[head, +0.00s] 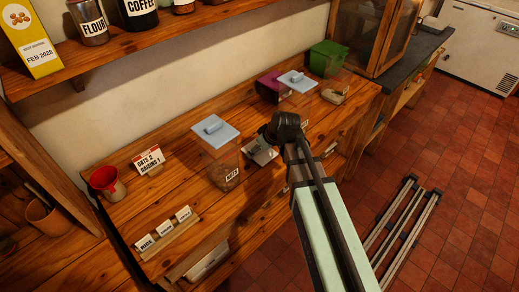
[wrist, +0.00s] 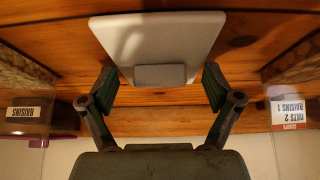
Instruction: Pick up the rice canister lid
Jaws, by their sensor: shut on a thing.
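A pale grey square lid (wrist: 160,35) with a raised block handle (wrist: 160,75) fills the top middle of the wrist view. Part of it also shows in the head view (head: 262,153), just left of my gripper and partly covered by it. My gripper (wrist: 161,88) has a finger on either side of the handle and is shut on the lid. In the head view, my gripper (head: 283,138) is over the worktop, right of a clear canister (head: 222,168) with a pale blue lid. No rice label shows on the held lid, and I cannot tell its height above the wood.
A raisins-labelled canister (wrist: 28,105) stands close on the left of the wrist view. Another pale-blue-lidded canister (head: 297,82), a purple object (head: 270,84) and a green container (head: 327,58) stand behind right. Card holder (head: 167,232), ingredient card (head: 149,160) and red cup (head: 107,182) are at left.

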